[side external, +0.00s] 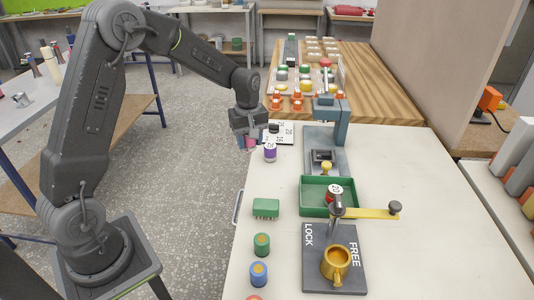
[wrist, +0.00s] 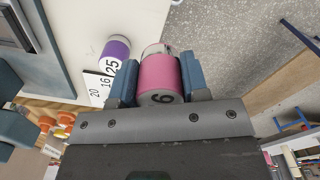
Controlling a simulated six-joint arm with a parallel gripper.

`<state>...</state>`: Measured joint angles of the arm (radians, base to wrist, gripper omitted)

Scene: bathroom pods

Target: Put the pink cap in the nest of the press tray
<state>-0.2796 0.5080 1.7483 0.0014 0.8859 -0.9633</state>
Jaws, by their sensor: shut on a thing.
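The pink cap (wrist: 160,73) is a pink cylinder with a pale grey end marked with a 6 or 9. My gripper (wrist: 158,85) is shut on it, one blue-grey finger on each side. In the side view my gripper (side external: 247,138) hangs near the left edge of the white table, with the pink cap (side external: 251,143) partly showing below it. The press (side external: 341,122) is a blue-grey frame to its right. The press tray (side external: 323,156) is a dark-framed piece at its foot with a yellow knob in front; its nest is too small to make out.
A purple pod (side external: 270,152) stands close to my gripper, by a numbered white card (side external: 285,127). The table's right side is clear.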

